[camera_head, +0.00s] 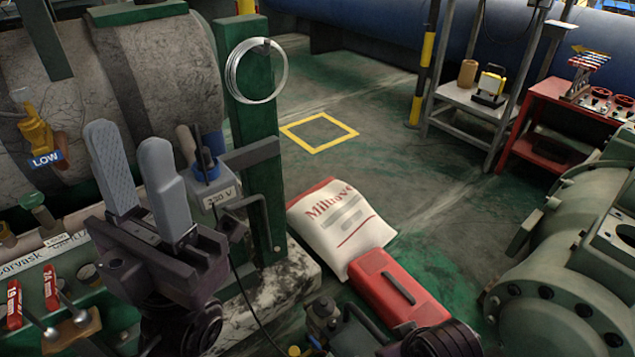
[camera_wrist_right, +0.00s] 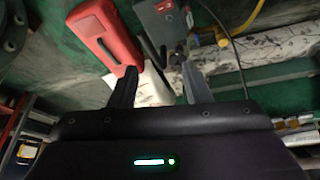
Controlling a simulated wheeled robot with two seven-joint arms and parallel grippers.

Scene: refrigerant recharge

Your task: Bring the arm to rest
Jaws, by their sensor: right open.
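My left gripper (camera_head: 128,138) is raised at the left of the head view. Its two grey fingers point up with a gap between them and nothing held. Behind it are the large grey cylinder (camera_head: 175,70) and a grey box marked 230 V (camera_head: 215,190). My right gripper (camera_wrist_right: 158,72) shows in the right wrist view, its dark fingers apart and nothing clearly between them. Beyond those fingers are a red case (camera_wrist_right: 103,30) and a grey device (camera_wrist_right: 160,18). The red case also shows in the head view (camera_head: 385,285).
A white sack (camera_head: 340,220) lies on the floor behind the red case. A red table (camera_head: 555,100) and a grey cart (camera_head: 460,95) stand at the back right. Green machinery (camera_head: 570,270) fills the right side. The floor around the yellow square (camera_head: 320,145) is clear.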

